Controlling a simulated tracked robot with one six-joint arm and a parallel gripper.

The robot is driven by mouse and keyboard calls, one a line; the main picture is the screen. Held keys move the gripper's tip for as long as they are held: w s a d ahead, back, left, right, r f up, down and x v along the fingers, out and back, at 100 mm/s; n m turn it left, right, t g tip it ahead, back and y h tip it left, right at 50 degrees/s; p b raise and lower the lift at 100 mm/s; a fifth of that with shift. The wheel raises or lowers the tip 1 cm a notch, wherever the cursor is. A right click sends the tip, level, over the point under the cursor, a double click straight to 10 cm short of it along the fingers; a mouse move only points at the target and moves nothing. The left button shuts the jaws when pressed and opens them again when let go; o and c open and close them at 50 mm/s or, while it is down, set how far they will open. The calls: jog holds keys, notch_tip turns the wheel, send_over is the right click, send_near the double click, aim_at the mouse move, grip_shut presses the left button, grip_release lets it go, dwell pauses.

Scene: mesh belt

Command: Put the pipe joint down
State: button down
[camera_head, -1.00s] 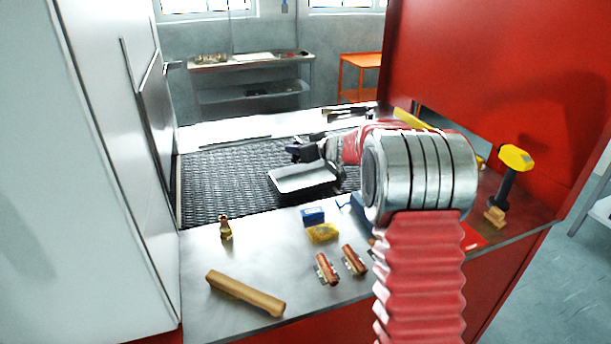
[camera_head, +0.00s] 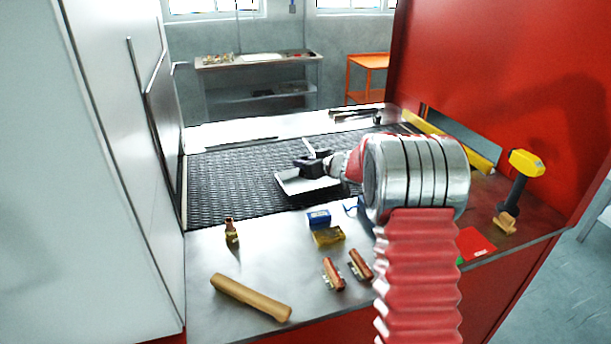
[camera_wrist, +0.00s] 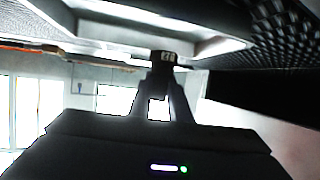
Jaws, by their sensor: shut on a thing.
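My gripper (camera_head: 312,166) is low over the shallow light tray (camera_head: 292,191) on the dark mesh belt. In the wrist view the two fingers of my gripper (camera_wrist: 161,62) close together on a small dark piece with pale marks, the pipe joint (camera_wrist: 163,56). Most of it is hidden between the fingertips, and it is too small to make out in the head view. The tray (camera_wrist: 120,38) shows large and close at the top of the wrist view. I cannot tell whether the joint touches the tray.
The mesh belt (camera_head: 230,180) has free room left of the tray. On the near metal counter are a brass fitting (camera_head: 231,232), blue box (camera_head: 319,217), yellow block (camera_head: 328,236), two copper-coloured pieces (camera_head: 334,274) and wooden handle (camera_head: 250,297). A yellow-headed tool (camera_head: 521,170) stands right.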

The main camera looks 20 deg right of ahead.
jog(key=shift+f, duration=0.3)
jog(key=shift+f, duration=0.1)
jog(key=shift+f, duration=1.8)
jog(key=c, duration=1.7)
grip_release()
jog(key=shift+o, duration=0.2)
